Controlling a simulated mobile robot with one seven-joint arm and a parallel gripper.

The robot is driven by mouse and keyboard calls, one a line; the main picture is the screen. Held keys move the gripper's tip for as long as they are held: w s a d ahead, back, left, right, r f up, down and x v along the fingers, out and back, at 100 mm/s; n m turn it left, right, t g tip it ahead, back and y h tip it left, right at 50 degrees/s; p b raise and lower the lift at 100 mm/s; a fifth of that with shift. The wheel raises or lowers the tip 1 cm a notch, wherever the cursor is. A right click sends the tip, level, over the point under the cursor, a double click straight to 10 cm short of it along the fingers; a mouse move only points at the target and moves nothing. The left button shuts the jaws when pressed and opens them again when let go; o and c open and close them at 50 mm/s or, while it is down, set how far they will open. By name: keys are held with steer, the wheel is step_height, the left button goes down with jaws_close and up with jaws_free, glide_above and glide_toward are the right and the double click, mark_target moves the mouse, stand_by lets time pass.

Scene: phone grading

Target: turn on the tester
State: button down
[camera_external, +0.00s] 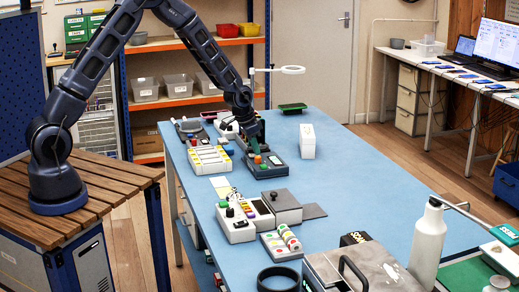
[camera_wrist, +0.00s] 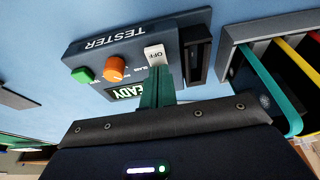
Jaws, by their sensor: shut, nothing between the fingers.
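The tester (camera_external: 271,169) is a dark grey box on the blue table, below my gripper (camera_external: 254,146). In the wrist view the tester (camera_wrist: 132,40) shows its name, a green button (camera_wrist: 84,75), an orange knob (camera_wrist: 116,68) and a white switch (camera_wrist: 155,54) marked OFF.
A grey rack (camera_wrist: 233,36) with coloured strips stands close beside the tester. A white tray (camera_external: 210,159) lies to its left and a white upright box (camera_external: 307,142) to its right. A keypad device (camera_external: 237,231) is nearer the camera. The table's right middle is clear.

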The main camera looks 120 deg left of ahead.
steer(key=shift+s+d+f, duration=0.1)
steer(key=shift+s+d, duration=0.6)
steer(key=shift+r, duration=0.6)
steer(key=v, duration=1.2)
steer(key=shift+r, duration=0.4)
